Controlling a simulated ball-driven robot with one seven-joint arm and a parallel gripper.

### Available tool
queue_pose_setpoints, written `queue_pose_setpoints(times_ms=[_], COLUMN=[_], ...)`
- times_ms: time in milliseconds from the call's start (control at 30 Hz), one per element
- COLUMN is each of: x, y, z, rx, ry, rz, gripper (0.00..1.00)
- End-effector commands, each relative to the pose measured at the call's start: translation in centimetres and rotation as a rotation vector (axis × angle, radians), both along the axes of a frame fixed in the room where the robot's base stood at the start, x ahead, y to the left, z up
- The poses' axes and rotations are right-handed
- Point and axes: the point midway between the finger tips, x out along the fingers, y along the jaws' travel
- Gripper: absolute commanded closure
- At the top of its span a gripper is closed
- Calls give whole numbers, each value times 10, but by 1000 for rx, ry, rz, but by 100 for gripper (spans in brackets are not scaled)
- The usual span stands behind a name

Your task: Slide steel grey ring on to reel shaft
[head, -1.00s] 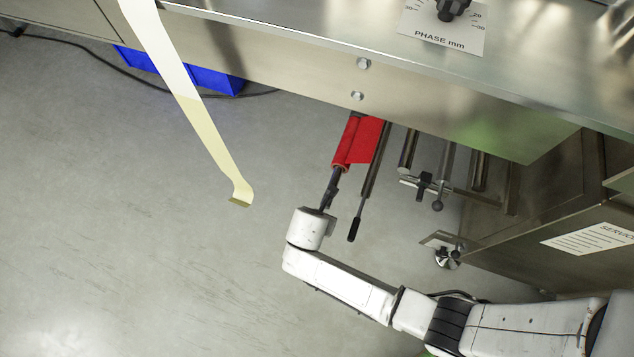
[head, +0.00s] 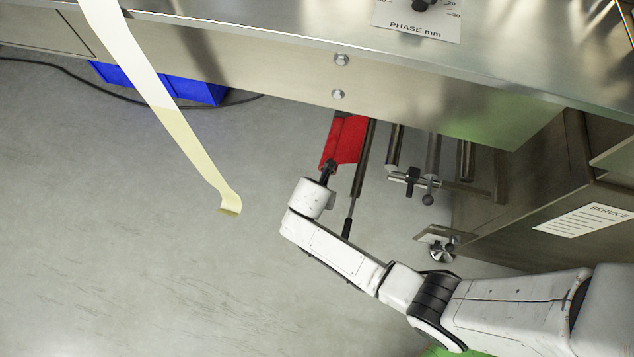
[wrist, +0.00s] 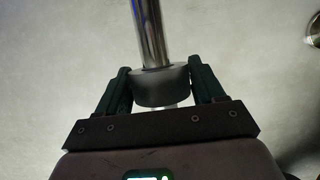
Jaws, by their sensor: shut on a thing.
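The steel grey ring (wrist: 162,86) is held between the two dark fingers of my gripper (wrist: 161,80) in the wrist view. The polished reel shaft (wrist: 150,32) comes down from the top of that view and meets the ring's far side. A short bright piece shows below the ring, so the ring appears to be around the shaft near its free end; the exact depth is unclear. In the head view my gripper (head: 328,170) is at the lower end of a red sheet (head: 345,141) under the machine; the ring is too small or hidden to make out there.
A dark rod (head: 362,160) with a black tip hangs just right of my gripper. Several metal rollers with a clamp (head: 411,180) stand further right. A pale film strip (head: 185,135) hangs on the left. The floor below is open.

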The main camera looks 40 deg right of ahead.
Motion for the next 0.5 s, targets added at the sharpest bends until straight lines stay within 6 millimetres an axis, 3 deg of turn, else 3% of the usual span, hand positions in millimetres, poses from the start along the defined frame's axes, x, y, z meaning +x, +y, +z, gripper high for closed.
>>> queue_pose_setpoints(times_ms=[500], x=[26], y=[-35], z=[0], rx=[0], ry=[-2], rz=[-1], gripper=[69])
